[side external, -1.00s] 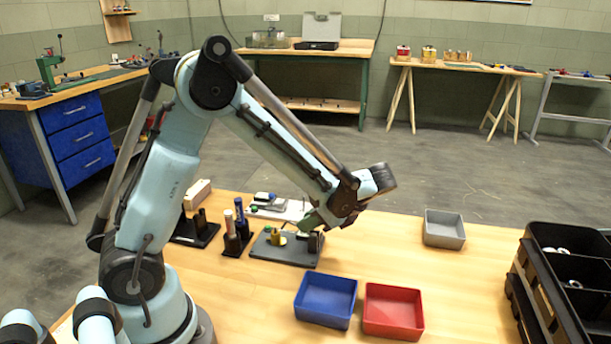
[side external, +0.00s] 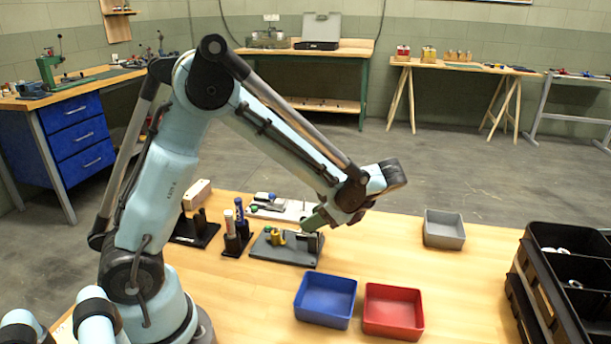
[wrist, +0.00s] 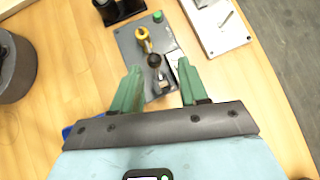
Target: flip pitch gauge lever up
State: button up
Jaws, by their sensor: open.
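A grey plate (side external: 270,253) lies on the wooden table with small fittings on it. In the wrist view the plate (wrist: 128,42) carries a yellow fitting (wrist: 142,36), a green knob (wrist: 158,16) and a lever with a dark round knob (wrist: 155,60). I take this lever to be the pitch gauge lever; no label is readable. My gripper (wrist: 160,65) has its green fingers apart, with the knob between them in the picture and no contact visible. In the side view my gripper (side external: 315,220) is just above the plate's right part and hides some fittings.
A black holder with upright tubes (side external: 236,240) stands left of the plate. A white board (side external: 290,212) lies behind it. Blue (side external: 325,301) and red (side external: 392,312) bins are in front, a grey bin (side external: 443,230) to the right. The table between them is bare.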

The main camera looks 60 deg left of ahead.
jog(key=v, duration=0.5)
jog(key=shift+d+r, duration=0.2)
jog(key=shift+d, duration=0.05)
jog(key=s+d+r+n+t+h, duration=0.2)
jog(key=s+d+n+t+h, duration=0.3)
jog(key=s+n+t+h, duration=0.45)
jog(key=m+g+y, duration=0.6)
jog(key=m, duration=0.3)
send_near(303, 217)
jog(key=x, duration=1.1)
jog(key=shift+w+d, duration=0.1)
jog(key=shift+d, duration=0.05)
jog(key=shift+c, duration=0.4)
